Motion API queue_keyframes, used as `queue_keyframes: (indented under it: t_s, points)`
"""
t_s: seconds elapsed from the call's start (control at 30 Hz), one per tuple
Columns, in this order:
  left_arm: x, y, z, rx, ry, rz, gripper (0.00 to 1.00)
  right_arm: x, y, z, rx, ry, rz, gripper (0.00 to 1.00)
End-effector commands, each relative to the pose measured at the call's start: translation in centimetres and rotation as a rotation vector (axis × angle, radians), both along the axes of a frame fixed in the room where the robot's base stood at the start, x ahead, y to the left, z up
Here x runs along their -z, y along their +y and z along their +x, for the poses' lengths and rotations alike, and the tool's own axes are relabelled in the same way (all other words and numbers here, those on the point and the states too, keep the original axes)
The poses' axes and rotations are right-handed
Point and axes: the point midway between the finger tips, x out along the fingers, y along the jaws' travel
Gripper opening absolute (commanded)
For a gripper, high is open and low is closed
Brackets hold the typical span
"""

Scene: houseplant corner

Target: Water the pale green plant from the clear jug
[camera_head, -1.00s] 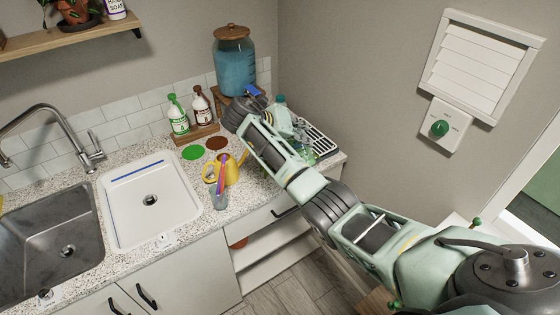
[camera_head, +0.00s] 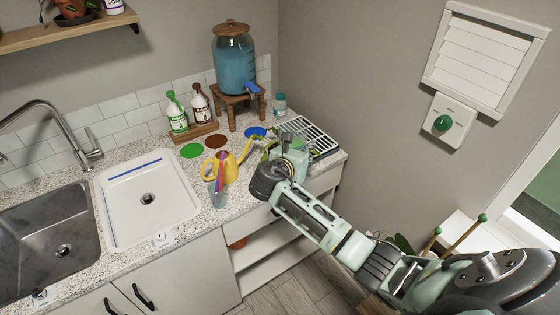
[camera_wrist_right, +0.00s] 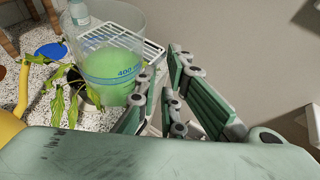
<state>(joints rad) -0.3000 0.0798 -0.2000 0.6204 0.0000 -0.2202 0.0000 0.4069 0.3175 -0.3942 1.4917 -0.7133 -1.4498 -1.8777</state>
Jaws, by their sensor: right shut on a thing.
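The clear jug (camera_wrist_right: 114,66) is in the right wrist view, with a blue "400" mark and greenish contents. My right gripper (camera_wrist_right: 160,95) is shut beside it, at its right side. I take it to hold the jug, though the grip itself is not clear. A pale green plant (camera_wrist_right: 74,98) with drooping leaves is left of the jug. Some of its leaves (camera_head: 265,146) show in the head view, left of my right gripper (camera_head: 284,158). The jug is mostly hidden there. The plant's pot is mostly hidden. My left gripper is not in view.
A yellow watering can (camera_head: 230,168) and a tumbler (camera_head: 218,197) stand left of my gripper. A white wire rack (camera_head: 318,136) lies behind it. A blue-filled dispenser (camera_head: 235,65) stands on a wooden stand (camera_head: 240,99). A blue disc (camera_head: 255,132) lies bare on the counter.

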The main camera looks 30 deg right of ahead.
Motion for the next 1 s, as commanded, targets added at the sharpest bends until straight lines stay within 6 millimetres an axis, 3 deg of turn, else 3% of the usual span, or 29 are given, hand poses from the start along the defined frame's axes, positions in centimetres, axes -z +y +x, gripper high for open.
queue_keyframes:
  t_s: [0.27,0.57,1.0]
  points:
    - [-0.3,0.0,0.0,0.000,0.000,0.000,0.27,-0.4,-0.1,0.0,0.000,-0.002,-0.002,0.00]
    - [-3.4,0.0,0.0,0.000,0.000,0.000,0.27,-2.4,-0.1,-2.1,-0.001,-0.001,-0.003,0.00]
    - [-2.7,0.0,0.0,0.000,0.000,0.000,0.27,-3.2,-0.2,-4.0,0.001,-0.001,-0.002,0.00]
